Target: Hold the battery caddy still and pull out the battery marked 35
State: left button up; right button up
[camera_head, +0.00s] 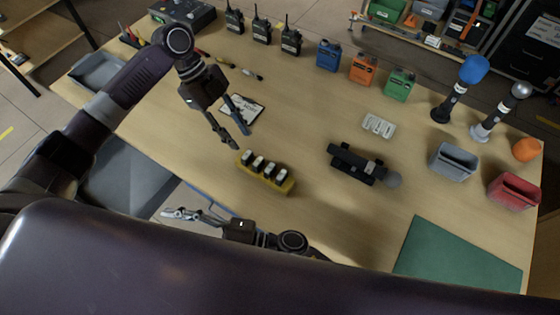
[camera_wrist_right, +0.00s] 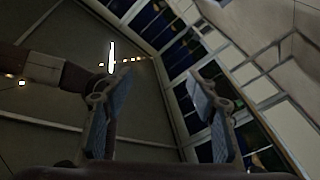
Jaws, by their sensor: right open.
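The yellow battery caddy (camera_head: 285,188) stands on the table left of centre in the head view. It holds several dark batteries with pale tops (camera_head: 258,162) in a row; their numbers are too small to read, so I cannot tell which is 35. My left gripper (camera_head: 243,136) is open and empty, above and behind the caddy's left end, apart from it. My right gripper (camera_head: 172,214) is low at the table's front edge, left of the caddy and pointing left. It is open and empty; its fingers also show apart in the right wrist view (camera_wrist_right: 160,105).
A black device (camera_head: 355,165) lies right of the caddy, with a white tray (camera_head: 379,125) behind it. Radios, coloured packs, microphones and bins line the back and right. A green mat (camera_head: 455,258) covers the front right.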

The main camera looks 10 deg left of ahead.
jog(key=w+d+n+g+h, duration=0.2)
jog(key=w+n+g, duration=0.1)
jog(key=n, duration=0.5)
jog(key=n+t+h, duration=0.4)
jog(key=n+h, duration=0.7)
jog(key=n, duration=0.3)
send_over(280, 175)
jog(key=w+a, duration=0.2)
jog(key=a, duration=0.1)
jog(key=shift+w+r, duration=0.1)
jog(key=shift+w+d+r+n+h, duration=0.25)
jog(key=shift+w+d+n+h, duration=0.15)
jog(key=shift+w+d+h, duration=0.1)
jog(key=shift+s+d+f+h, duration=0.1)
jog(key=shift+s+f+h, duration=0.15)
jog(key=shift+s+h, duration=0.85)
jog(key=shift+s+d+f+h, duration=0.15)
jog(key=shift+s+d+h, duration=0.25)
jog(key=shift+h, duration=0.6)
jog(key=shift+d+f+m+h, duration=0.15)
jog(key=shift+d+m+h, duration=0.25)
jog(key=shift+d, duration=0.1)
jog(key=shift+d+f, duration=0.1)
jog(key=shift+f, duration=3.75)
jog(key=shift+c, duration=0.7)
